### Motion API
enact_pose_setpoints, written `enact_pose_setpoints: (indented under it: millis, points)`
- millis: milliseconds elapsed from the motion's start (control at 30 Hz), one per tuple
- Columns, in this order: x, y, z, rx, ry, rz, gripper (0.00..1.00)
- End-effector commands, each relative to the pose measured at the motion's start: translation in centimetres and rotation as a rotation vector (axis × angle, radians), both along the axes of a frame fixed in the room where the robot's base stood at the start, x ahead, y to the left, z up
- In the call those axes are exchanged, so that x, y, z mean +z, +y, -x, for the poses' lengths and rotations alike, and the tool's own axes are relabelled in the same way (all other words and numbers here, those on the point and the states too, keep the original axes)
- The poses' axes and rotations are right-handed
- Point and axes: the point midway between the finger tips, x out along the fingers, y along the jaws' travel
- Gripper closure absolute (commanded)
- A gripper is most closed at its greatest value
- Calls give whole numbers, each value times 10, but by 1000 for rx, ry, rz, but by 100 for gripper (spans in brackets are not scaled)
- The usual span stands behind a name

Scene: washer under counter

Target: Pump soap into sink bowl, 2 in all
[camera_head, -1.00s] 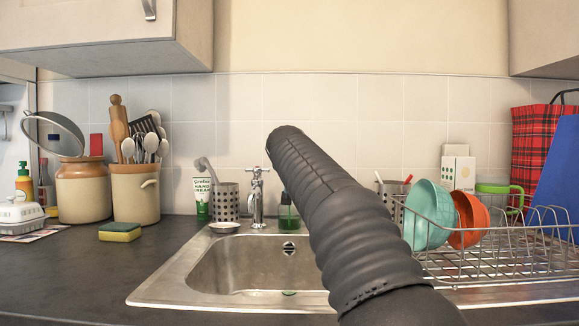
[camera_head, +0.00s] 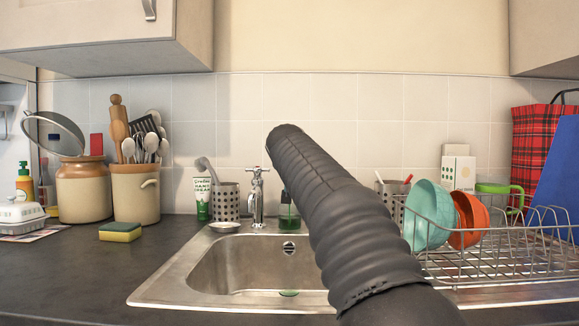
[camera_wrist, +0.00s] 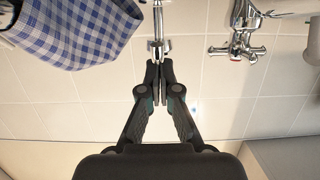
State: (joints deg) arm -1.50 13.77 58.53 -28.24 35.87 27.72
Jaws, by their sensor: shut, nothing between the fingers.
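The soap dispenser (camera_head: 289,216), a clear bottle with green liquid, stands behind the sink just right of the tap (camera_head: 257,197). My arm partly covers it in the head view. The steel sink bowl (camera_head: 225,268) has a small green patch (camera_head: 288,293) on its floor, which looks like soap. In the wrist view, which is upside down, my gripper (camera_wrist: 158,66) is shut and empty. Its fingertips are close to a chrome pump head (camera_wrist: 158,46); whether they touch it I cannot tell. The gripper is hidden in the head view.
A soap dish (camera_head: 223,227), a perforated steel holder (camera_head: 226,202) and a green-white tube (camera_head: 202,199) stand left of the tap. A dish rack (camera_head: 490,265) with bowls is at right. A blue checked cloth (camera_wrist: 75,30) shows in the wrist view. The left counter front is clear.

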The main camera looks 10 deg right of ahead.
Motion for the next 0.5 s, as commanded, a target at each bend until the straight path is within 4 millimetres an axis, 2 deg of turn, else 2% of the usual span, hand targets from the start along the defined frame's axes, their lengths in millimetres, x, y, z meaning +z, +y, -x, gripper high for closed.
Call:
enact_pose_setpoints:
  millis: [33,133,200,500]
  points:
    - [13,0,0,0,-2,0,100]
    - [27,-1,1,0,-5,0,100]
    - [22,3,13,1,-6,0,100]
    - [35,16,61,2,-9,2,100]
